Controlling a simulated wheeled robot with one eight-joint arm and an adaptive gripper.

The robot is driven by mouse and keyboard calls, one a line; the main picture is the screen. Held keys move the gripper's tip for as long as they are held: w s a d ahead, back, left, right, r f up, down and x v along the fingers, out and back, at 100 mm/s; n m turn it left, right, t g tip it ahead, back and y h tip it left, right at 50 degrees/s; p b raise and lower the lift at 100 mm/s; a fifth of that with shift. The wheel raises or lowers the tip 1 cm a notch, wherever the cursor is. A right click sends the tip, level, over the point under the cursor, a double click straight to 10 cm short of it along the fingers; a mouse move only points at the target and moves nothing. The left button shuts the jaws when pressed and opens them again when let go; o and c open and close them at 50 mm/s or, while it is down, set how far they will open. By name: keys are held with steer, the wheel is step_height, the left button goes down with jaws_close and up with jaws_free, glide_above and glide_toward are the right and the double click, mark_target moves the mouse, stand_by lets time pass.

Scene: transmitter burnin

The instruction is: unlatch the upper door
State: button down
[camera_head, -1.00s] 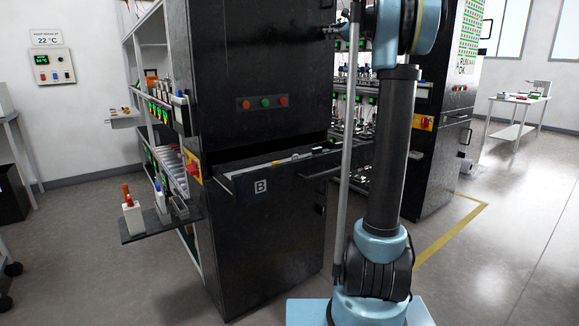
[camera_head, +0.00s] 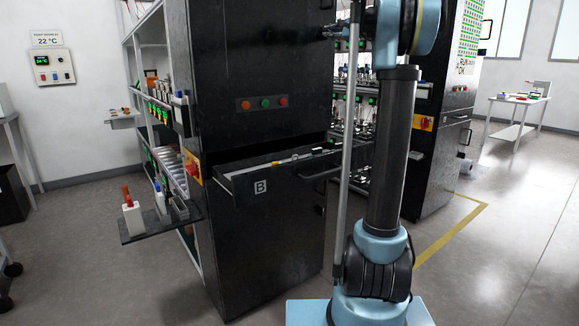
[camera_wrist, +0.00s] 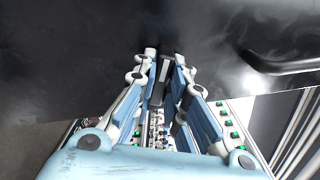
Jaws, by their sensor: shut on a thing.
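The upper door (camera_head: 262,55) is the black upper front of the cabinet marked B and looks closed. My gripper (camera_head: 331,32) is at its right edge, small and partly hidden by my arm. In the wrist view my gripper (camera_wrist: 164,58) has its fingertips close together on a narrow dark upright piece, apparently the latch (camera_wrist: 165,70), against the black surface. Its exact shape and angle are hard to tell.
A drawer (camera_head: 270,187) marked B stands open below the door. A dark curved handle (camera_wrist: 285,65) is right of my fingers. A shelf (camera_head: 160,226) sticks out at left. Another black cabinet (camera_head: 440,150) stands behind my arm.

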steer(key=shift+a+f+n, duration=0.1)
steer(key=shift+a+n, duration=0.05)
steer(key=shift+n, duration=0.25)
steer(key=shift+s+n, duration=0.1)
steer(key=shift+n, duration=1.5)
steer(key=shift+n, duration=0.7)
steer(key=c, duration=1.5)
jaws_free()
steer(key=o, duration=0.5)
